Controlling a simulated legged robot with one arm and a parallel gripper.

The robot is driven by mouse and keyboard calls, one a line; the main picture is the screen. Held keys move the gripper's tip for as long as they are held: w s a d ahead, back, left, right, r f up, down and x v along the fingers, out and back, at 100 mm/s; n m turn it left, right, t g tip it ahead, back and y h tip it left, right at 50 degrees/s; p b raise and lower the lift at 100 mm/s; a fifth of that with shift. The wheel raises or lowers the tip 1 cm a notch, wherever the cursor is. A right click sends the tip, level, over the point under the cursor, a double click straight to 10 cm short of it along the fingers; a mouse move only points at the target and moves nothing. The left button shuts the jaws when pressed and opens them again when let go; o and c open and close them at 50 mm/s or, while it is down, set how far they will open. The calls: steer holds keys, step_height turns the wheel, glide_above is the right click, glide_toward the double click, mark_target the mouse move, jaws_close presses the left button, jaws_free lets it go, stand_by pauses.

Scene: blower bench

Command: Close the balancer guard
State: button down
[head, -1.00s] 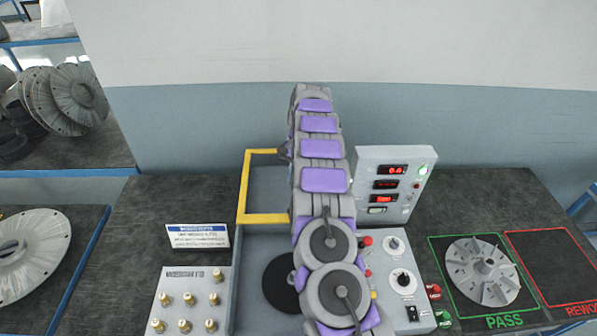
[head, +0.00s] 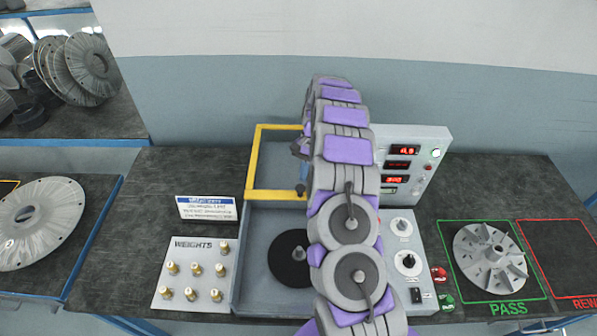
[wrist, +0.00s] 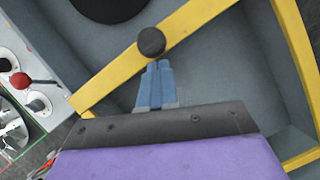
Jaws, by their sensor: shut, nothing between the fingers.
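The balancer guard, a yellow frame (head: 252,165), sits over the rear part of the grey balancer bed (head: 262,218) in the head view. The dark spindle disc (head: 288,259) lies uncovered in front of it. A black knob (head: 301,189) stands on the guard's front bar. The wrist view shows the knob (wrist: 151,41) on the yellow bar (wrist: 195,22), with the dark disc (wrist: 108,5) beyond. My gripper (wrist: 158,66) has its blue fingers together and empty, with their tips just beside the knob in the picture. I cannot tell whether they touch it. My arm hides the guard's right side in the head view.
A weights block (head: 193,272) and a sign (head: 206,208) are left of the bed. A display box (head: 412,165) and control panel (head: 405,250) stand right. A finned rotor (head: 490,257) lies in the PASS square.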

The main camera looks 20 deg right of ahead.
steer(key=d, duration=0.3)
steer(key=shift+d+f, duration=0.1)
steer(key=shift+f, duration=0.1)
steer(key=a, duration=0.5)
steer(key=shift+s+r, duration=0.3)
steer(key=shift+s, duration=0.05)
steer(key=shift+s+a, duration=0.15)
steer(key=shift+s, duration=0.15)
steer(key=s+a+p, duration=0.1)
steer(key=s+a, duration=0.1)
steer(key=s, duration=0.8)
steer(key=shift+s, duration=0.25)
steer(key=shift+f+p, duration=0.1)
steer(key=shift+p, duration=0.2)
